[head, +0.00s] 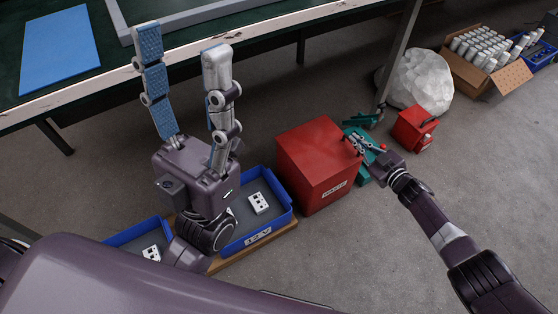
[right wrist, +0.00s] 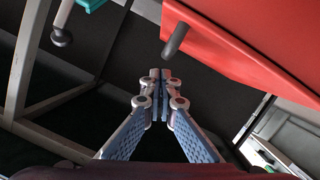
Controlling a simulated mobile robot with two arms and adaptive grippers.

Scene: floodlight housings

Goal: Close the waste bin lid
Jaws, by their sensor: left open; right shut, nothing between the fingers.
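The red waste bin (head: 325,192) stands on the floor in the middle of the head view, with a white label on its front. Its red lid (head: 308,150) appears to lie flat across the top. A dark rod-like handle (right wrist: 177,38) sticks out from a red panel (right wrist: 240,45) in the right wrist view. My right gripper (head: 359,143) is shut and empty at the bin's right edge; its fingertips (right wrist: 160,74) are just below the rod in the wrist view, and contact cannot be told. My left gripper (head: 182,42) is open and empty, pointing up, left of the bin.
Blue trays (head: 287,212) with white parts stand left of the bin. A teal object (head: 361,178) is beside the bin's right side, partly behind my right gripper. A small red box (head: 412,130), a white bag (head: 420,80) and a carton of bottles (head: 500,80) lie beyond. A workbench (head: 110,80) runs behind.

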